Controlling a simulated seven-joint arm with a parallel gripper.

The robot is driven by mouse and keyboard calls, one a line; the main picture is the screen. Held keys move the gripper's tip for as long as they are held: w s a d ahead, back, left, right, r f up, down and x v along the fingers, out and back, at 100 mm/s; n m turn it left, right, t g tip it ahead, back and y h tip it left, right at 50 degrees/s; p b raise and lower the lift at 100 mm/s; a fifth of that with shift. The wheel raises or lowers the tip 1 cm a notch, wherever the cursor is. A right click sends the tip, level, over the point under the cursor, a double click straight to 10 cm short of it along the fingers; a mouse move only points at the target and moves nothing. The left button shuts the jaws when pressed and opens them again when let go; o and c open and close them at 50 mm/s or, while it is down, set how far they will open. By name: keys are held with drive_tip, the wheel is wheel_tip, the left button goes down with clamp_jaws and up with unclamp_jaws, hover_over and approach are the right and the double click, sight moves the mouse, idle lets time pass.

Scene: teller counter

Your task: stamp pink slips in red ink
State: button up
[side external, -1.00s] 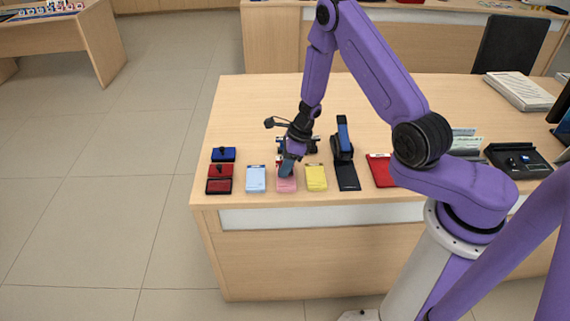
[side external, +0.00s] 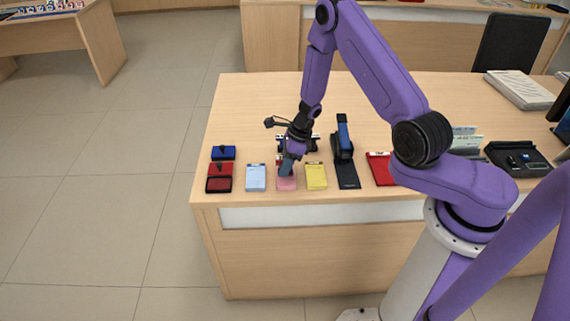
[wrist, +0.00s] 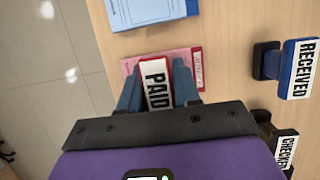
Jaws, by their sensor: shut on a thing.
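My gripper (side external: 287,172) is shut on a stamp (wrist: 156,82) with a red-edged white label reading PAID. In the wrist view, the stamp sits between my two fingertips. The pad of pink slips (side external: 286,185) lies under my gripper on the counter; it also shows behind the stamp in the wrist view (wrist: 190,57). The stamp's face is hidden, so I cannot tell whether it touches the paper. The dark red ink pad (side external: 218,185) is at the front left of the counter, with a red piece with a black knob (side external: 220,169) just behind it.
Blue slips (side external: 256,178) lie left of the pink ones and yellow slips (side external: 316,176) right. A blue ink box (side external: 223,153) stands at back left. A RECEIVED stamp (wrist: 299,68) and a CHECKED stamp (wrist: 286,149) stand nearby. A stapler-like device (side external: 343,140) is further right.

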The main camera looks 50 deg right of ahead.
drive_tip(key=shift+s+f, duration=0.1)
idle(0.3)
drive_tip(key=shift+r, duration=3.05)
